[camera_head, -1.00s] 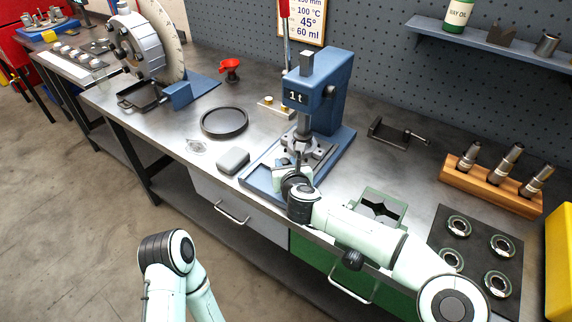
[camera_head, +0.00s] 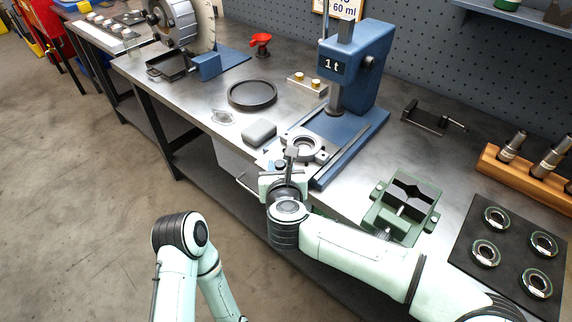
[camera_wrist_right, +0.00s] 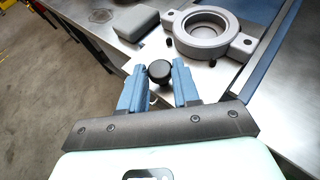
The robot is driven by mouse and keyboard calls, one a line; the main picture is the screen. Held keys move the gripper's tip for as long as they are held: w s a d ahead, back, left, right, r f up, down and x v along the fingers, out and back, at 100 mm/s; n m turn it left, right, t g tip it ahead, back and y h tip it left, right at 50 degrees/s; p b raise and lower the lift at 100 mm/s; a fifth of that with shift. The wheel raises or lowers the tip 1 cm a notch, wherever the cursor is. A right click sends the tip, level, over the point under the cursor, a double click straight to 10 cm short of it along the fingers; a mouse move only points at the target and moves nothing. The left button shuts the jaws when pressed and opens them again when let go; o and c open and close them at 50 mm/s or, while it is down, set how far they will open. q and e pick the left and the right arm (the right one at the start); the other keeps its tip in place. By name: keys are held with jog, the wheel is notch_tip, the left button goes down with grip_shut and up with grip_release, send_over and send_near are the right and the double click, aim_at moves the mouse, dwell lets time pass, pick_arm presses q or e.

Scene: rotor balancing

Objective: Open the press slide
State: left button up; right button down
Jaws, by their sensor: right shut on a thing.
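The blue press (camera_head: 355,65) marked "1 t" stands on the bench, its ram (camera_head: 336,98) pointing down. Its slide (camera_wrist_right: 205,78), a light plate carrying a grey ring fixture (camera_head: 303,146), is drawn out toward the bench's front edge, clear of the ram. The ring fixture also shows in the wrist view (camera_wrist_right: 200,35). My right gripper (camera_head: 281,172) is at the slide's front. In the wrist view its blue fingers (camera_wrist_right: 158,80) are shut on the slide's black knob (camera_wrist_right: 159,72). My left gripper is not in view; only my left arm shows.
A grey rounded block (camera_head: 259,132) lies just left of the slide, near the bench edge. A black round tray (camera_head: 252,94) is behind it. A green vise (camera_head: 404,205) stands to the right, near my right forearm. The floor before the bench is free.

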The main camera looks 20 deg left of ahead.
jog(key=c, duration=0.8)
grip_release()
jog(key=shift+c, duration=0.2)
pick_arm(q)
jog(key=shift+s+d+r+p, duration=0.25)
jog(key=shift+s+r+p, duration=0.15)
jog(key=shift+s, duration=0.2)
pick_arm(e)
jog(key=v, duration=1.3)
jog(key=shift+r, duration=0.2)
jog(key=shift+d, duration=0.1)
